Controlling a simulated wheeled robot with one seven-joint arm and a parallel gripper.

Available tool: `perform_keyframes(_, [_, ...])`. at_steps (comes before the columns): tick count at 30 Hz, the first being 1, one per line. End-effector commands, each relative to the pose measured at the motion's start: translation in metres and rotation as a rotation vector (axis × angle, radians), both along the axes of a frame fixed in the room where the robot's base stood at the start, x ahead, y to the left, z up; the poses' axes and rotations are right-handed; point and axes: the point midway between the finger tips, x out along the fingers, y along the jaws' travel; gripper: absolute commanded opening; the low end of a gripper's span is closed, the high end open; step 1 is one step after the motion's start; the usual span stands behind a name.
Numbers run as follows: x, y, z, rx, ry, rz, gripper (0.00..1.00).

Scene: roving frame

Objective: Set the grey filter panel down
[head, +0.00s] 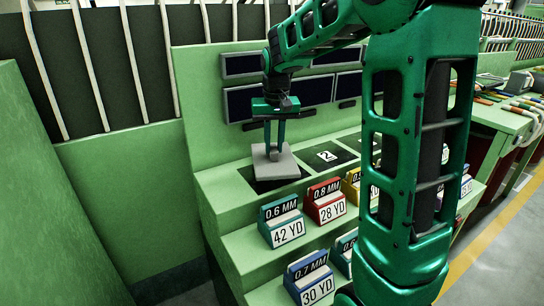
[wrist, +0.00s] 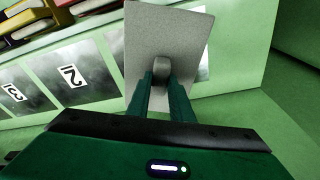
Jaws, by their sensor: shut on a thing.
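The grey filter panel (head: 270,168) is a flat square plate with a knob in its middle. It is over the leftmost dark square (head: 250,178) on the green stepped bench, covering most of it. My gripper (head: 275,148) points down and is shut on the panel's knob. In the wrist view the fingers (wrist: 166,90) hold the knob (wrist: 162,66) from both sides, and the panel (wrist: 160,30) looks turned slightly against the square beneath. I cannot tell whether the panel touches the bench.
A square marked 2 (head: 326,156) lies to the right, and it also shows in the wrist view (wrist: 72,76). Coloured labelled boxes, such as a teal one (head: 281,222) and a red one (head: 325,201), stand on the lower steps. Dark screens (head: 300,95) stand behind.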

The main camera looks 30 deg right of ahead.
Motion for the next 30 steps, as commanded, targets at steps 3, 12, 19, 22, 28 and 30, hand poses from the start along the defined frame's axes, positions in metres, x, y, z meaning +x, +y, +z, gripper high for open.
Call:
perform_keyframes(3, [0.0, 0.0, -0.01, 0.001, 0.002, 0.0, 0.0])
perform_keyframes(12, [0.0, 0.0, -0.039, 0.0, 0.0, -0.001, 0.0])
perform_keyframes(19, [0.0, 0.0, -0.04, 0.0, 0.0, -0.001, 0.0])
perform_keyframes(22, [0.0, 0.0, -0.041, 0.0, 0.0, -0.001, 0.32])
perform_keyframes(28, [0.0, -0.001, -0.041, 0.0, 0.0, -0.002, 0.38])
perform_keyframes(30, [-0.001, -0.001, -0.041, 0.0, 0.0, -0.003, 0.38])
